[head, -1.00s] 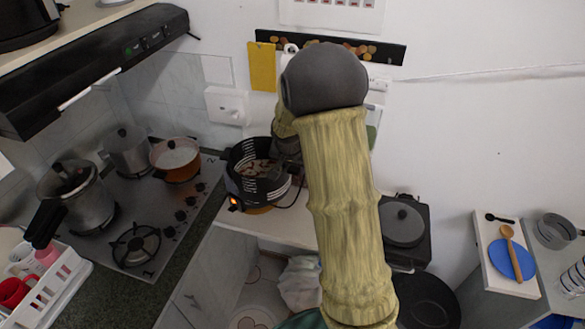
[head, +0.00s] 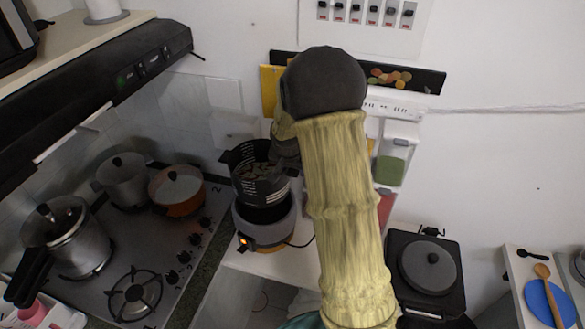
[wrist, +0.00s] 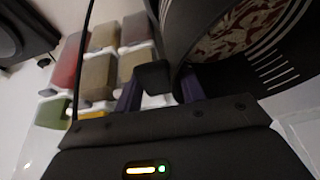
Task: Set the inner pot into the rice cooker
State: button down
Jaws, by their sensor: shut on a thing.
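The inner pot (head: 262,190) is dark, with white marks on its wall and pale brown pieces inside. In the head view it hangs above and slightly behind the rice cooker (head: 270,235), a grey rounded body with an orange light on its front. The cooker's dark opening shows below the pot. My gripper (head: 284,150) is shut on the pot's right rim, partly hidden by my arm. In the wrist view the pot (wrist: 285,70) fills the upper right, beside my gripper's fingers (wrist: 170,85). The exact gap between pot and cooker is hard to judge.
The stove (head: 150,260) with several pots is at left, below a black hood (head: 110,80). A dark appliance with a round lid (head: 428,268) is right of my arm. Spice dispensers (wrist: 98,75) hang on the wall. The cooker's cord runs right.

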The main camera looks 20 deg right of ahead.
jog(key=shift+s+r, duration=0.1)
jog(key=shift+r, duration=0.15)
jog(key=shift+f, duration=0.1)
jog(key=shift+f+b, duration=0.3)
jog(key=shift+b, duration=0.25)
jog(key=shift+f+b, duration=2.15)
jog(key=shift+f, duration=0.3)
